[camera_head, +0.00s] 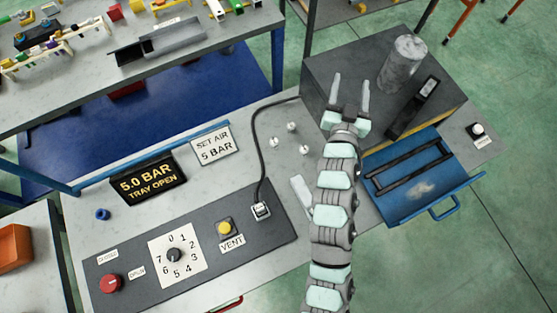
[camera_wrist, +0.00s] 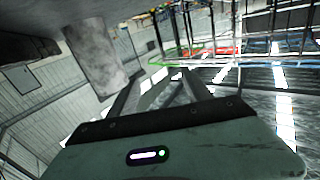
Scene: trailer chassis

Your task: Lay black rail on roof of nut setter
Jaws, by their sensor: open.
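The nut setter seems to be the box with a dark grey roof (camera_head: 322,72) at the upper right of the head view. A long black piece (camera_head: 407,117), possibly the black rail, appears to lie slantwise across its right part, with a lighter patch near its far end. A mottled grey cylinder (camera_head: 403,62) is behind it and also shows in the wrist view (camera_wrist: 95,55). My gripper (camera_head: 351,90) is open and empty, over the roof left of the black piece and apart from it. The open fingers show in the wrist view (camera_wrist: 163,90).
A blue tray (camera_head: 398,211) with black bars is open at the nut setter's front. A control panel (camera_head: 200,262) and a sign reading 5.0 BAR TRAY OPEN (camera_head: 150,185) are left. The back bench (camera_head: 215,62) carries a dark channel (camera_head: 135,52) and small parts.

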